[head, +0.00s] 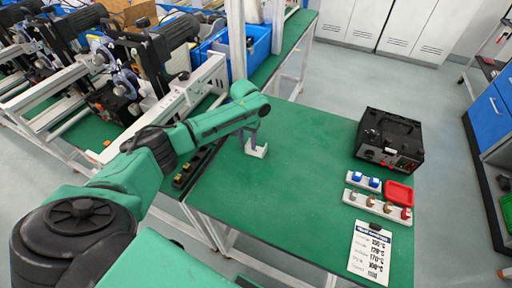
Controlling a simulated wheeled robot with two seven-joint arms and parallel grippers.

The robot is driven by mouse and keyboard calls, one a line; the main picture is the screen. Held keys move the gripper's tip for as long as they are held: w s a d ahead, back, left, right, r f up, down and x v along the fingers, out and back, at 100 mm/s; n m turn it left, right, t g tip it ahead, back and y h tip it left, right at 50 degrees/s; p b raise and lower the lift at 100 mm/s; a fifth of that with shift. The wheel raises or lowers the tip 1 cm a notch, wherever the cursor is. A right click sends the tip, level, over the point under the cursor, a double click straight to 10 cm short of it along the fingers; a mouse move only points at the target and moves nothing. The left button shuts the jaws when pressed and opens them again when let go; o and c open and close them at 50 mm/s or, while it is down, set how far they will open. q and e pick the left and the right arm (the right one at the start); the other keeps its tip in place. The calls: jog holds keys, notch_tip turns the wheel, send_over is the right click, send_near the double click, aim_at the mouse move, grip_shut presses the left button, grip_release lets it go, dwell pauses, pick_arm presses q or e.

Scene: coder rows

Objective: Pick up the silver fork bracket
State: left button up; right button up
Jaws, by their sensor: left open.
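A small pale, silvery-white piece (257,152), which looks like the fork bracket, sits on the green table mat (290,190) near its back left. My left gripper (253,143) reaches down to it from the left and is open. Its fingers are right at the bracket's upper part; at this size I cannot tell whether they touch it. The gripper covers part of the bracket. My right gripper is not in view.
A black power box (388,141) stands at the right of the table. In front of it are a red tray (398,192), two light strips with small coloured parts (377,206), and a printed sheet (369,252). A conveyor line with machines fills the left. The table's middle is clear.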

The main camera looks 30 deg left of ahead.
pick_arm(q)
grip_shut()
jog(key=shift+w, duration=0.1)
dwell(1.3)
